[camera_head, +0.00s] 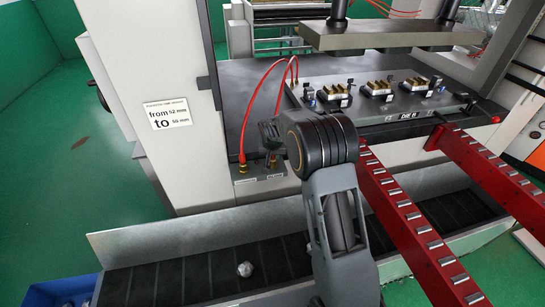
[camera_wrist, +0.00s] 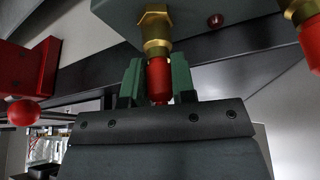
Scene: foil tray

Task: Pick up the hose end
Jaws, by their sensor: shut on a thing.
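The hose end (camera_wrist: 159,80) is a red sleeve below a brass fitting (camera_wrist: 155,30) in the wrist view. The fitting meets a grey block (camera_wrist: 225,22). My gripper (camera_wrist: 157,88) has its two green fingers on either side of the red sleeve, shut on it. A second hose end (camera_wrist: 312,42) with its own brass fitting is at the right edge, apart from the fingers. In the head view one red hose (camera_head: 247,120) runs down to a brass fitting (camera_head: 243,168) on the block (camera_head: 262,188). My arm largely hides my gripper and the held end there.
The press table (camera_head: 240,85) with die parts (camera_head: 375,88) stands behind my arm. Red rails (camera_head: 405,225) jut out at the right. A dark conveyor (camera_head: 190,280) with a round metal piece (camera_head: 245,269) lies in front. A red ball knob (camera_wrist: 24,110) is left in the wrist view.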

